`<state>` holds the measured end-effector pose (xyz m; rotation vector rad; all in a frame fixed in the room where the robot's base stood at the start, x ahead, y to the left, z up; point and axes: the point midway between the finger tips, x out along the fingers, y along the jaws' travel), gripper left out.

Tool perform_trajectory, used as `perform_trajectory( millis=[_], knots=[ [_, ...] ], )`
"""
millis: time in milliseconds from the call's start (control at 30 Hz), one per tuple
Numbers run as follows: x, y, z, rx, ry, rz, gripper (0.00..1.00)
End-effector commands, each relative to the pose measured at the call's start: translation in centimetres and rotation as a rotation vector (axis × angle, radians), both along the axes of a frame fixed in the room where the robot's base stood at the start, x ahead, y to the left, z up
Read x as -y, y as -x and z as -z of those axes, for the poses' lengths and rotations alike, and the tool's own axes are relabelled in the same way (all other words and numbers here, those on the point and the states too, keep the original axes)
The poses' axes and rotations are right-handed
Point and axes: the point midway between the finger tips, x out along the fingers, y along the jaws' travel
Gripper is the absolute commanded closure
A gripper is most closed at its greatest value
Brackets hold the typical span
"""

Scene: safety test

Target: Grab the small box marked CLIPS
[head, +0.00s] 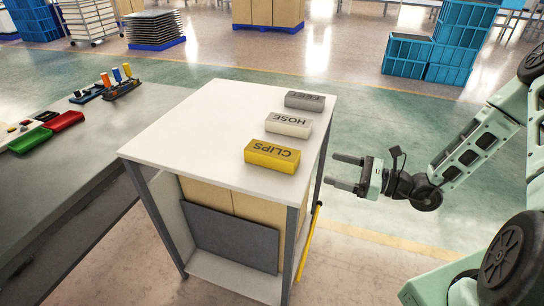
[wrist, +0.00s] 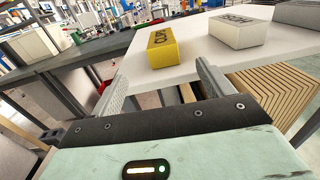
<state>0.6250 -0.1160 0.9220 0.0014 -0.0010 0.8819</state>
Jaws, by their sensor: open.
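The yellow box marked CLIPS (head: 271,158) lies on the white table top (head: 200,130), near its right edge, as the nearest of three boxes in a row. In the wrist view the yellow box (wrist: 162,47) is ahead, beyond the fingertips and roughly between them. My gripper (head: 332,170) is open and empty, to the right of the table in the head view, its fingers pointing left toward the table. The fingers (wrist: 160,76) are spread wide in the wrist view, apart from the box.
A white box marked HOSE (head: 288,125) and a grey box (head: 304,100) with a hard-to-read label stand behind the yellow one. The left of the table top is clear. A grey workbench (head: 100,130) with tools and bins is at left. Blue crates (head: 405,55) stand farther back.

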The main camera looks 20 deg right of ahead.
Motion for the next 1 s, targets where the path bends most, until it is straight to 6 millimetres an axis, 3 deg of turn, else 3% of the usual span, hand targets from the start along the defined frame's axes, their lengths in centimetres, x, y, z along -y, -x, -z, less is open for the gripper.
perform_trajectory(
  millis=[300, 1000],
  knots=[
    [-4.9, -3.9, -0.2, 0.0, 0.0, -0.004, 0.2],
    [-9.7, -8.3, 0.1, -0.001, 0.001, -0.003, 0.2]
  ],
)
